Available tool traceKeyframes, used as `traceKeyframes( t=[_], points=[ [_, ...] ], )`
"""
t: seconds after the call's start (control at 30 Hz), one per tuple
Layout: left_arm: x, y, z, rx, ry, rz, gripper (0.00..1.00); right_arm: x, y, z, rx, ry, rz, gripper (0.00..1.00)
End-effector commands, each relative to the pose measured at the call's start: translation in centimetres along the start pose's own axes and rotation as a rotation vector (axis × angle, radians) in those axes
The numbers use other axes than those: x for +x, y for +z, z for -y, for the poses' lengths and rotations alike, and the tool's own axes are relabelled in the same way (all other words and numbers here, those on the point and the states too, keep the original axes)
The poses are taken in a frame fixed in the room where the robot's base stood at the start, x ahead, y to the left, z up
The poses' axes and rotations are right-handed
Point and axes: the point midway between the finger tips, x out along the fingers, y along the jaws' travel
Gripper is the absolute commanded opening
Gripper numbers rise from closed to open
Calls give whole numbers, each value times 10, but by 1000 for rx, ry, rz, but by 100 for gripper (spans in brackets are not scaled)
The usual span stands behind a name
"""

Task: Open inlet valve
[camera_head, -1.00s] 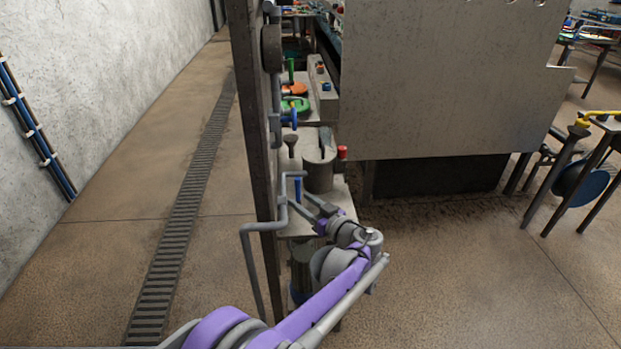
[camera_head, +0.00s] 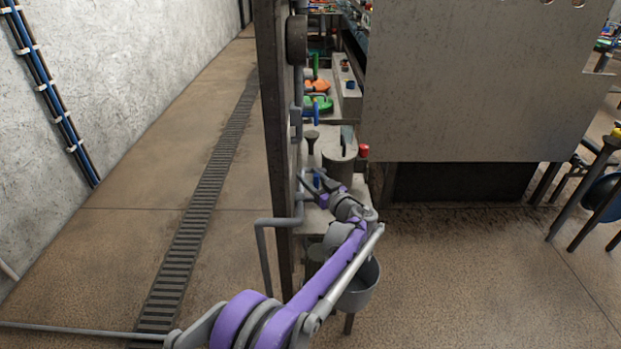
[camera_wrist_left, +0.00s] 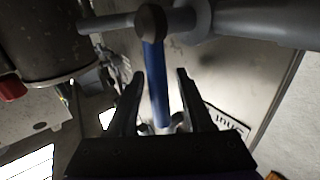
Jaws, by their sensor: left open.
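The inlet valve has a blue lever handle (camera_wrist_left: 157,80), which shows in the left wrist view hanging from a dark round hub (camera_wrist_left: 151,20) on a grey pipe (camera_wrist_left: 120,23). My left gripper (camera_wrist_left: 160,95) is open, with one finger on each side of the blue handle and visible gaps between. In the head view the open left gripper (camera_head: 318,182) is at the near end of the bench, and a bit of the blue handle (camera_head: 317,177) shows between its fingers. A white label plate (camera_wrist_left: 228,121) with partly readable letters is beside the handle. My right gripper is not in view.
A dark upright post (camera_head: 273,120) stands just left of the gripper. A grey cylinder (camera_head: 339,166) and a red knob (camera_head: 364,150) are just behind it. A grey bucket (camera_head: 362,285) hangs below my arm. The floor along the drain grate (camera_head: 200,205) is clear.

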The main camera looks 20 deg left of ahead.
Motion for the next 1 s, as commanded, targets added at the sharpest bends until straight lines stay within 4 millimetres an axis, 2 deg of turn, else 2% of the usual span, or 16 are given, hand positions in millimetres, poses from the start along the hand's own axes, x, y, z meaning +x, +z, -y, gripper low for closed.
traceKeyframes(
  t=[0.27,0.53,1.0],
  points=[
    [1,0,0,0,0,0,49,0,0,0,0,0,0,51],
    [1,0,0,0,0,0,0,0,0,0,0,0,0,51],
    [1,0,0,0,0,0,0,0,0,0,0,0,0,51]
  ],
)
